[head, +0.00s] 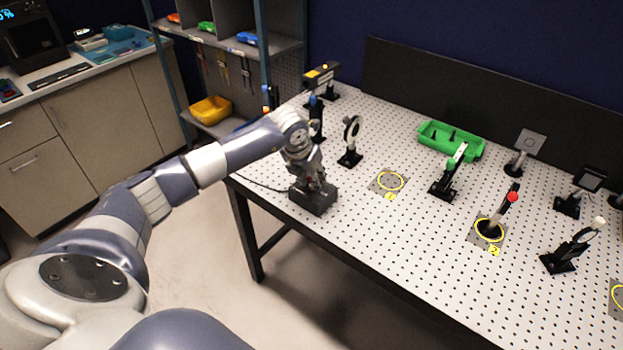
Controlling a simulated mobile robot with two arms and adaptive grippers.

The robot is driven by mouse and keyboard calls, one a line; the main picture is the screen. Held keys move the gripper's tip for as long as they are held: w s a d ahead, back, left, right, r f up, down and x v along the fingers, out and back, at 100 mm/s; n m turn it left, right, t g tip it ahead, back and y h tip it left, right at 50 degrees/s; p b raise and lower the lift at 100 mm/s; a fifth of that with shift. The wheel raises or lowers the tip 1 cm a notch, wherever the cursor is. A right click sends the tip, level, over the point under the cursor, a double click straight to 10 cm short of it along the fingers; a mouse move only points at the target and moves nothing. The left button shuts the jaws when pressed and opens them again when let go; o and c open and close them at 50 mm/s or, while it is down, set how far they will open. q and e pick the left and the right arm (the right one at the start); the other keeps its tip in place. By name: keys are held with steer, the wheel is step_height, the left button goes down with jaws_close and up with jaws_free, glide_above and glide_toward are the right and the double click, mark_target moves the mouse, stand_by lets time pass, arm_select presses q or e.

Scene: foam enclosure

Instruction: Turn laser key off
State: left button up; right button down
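My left arm reaches in from the left, and its gripper (312,183) is directed down at a small black box (316,205) at the near left edge of the perforated table. The fingertips are at the top of the box. They are too small and dark to show whether they are open, shut or holding something. A laser key cannot be made out; the gripper covers much of the box's top. A black laser-like unit with a yellow label (321,76) stands at the table's far left. My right gripper is not in view.
The white perforated table (365,230) carries several black optic mounts (350,140), a green tray (452,140) and yellow-ringed plates (390,182). A black panel (470,95) runs along the back. A shelf rack (225,60) stands behind left. A cable runs left from the box.

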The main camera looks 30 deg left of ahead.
arm_select(q)
steer(key=n+b, duration=0.1)
steer(key=n, duration=0.1)
steer(key=n+y+b, duration=0.1)
steer(key=n+b, duration=0.1)
steer(key=shift+w+d+f+y, duration=0.1)
steer(key=shift+d+f+y, duration=0.1)
steer(key=shift+y, duration=0.1)
steer(key=n+b, duration=0.1)
steer(key=n, duration=0.1)
steer(key=n+g+y+b, duration=0.1)
steer(key=n+b, duration=0.1)
steer(key=shift+r+n+y, duration=0.1)
steer(key=shift+n+y, duration=0.2)
steer(key=shift+n, duration=0.1)
steer(key=n+b, duration=0.1)
steer(key=n+g+b, duration=0.1)
steer(key=n, duration=0.1)
steer(key=shift+w+d+n+y, duration=0.1)
steer(key=shift+w+n+y, duration=0.05)
steer(key=shift+n+y, duration=0.2)
steer(key=shift+r+n+g+y+b, duration=0.2)
steer(key=shift+n+g+b, duration=0.65)
steer(key=shift+n, duration=1.1)
steer(key=o, duration=1)
steer(key=shift+o, duration=0.2)
steer(key=shift+f, duration=0.1)
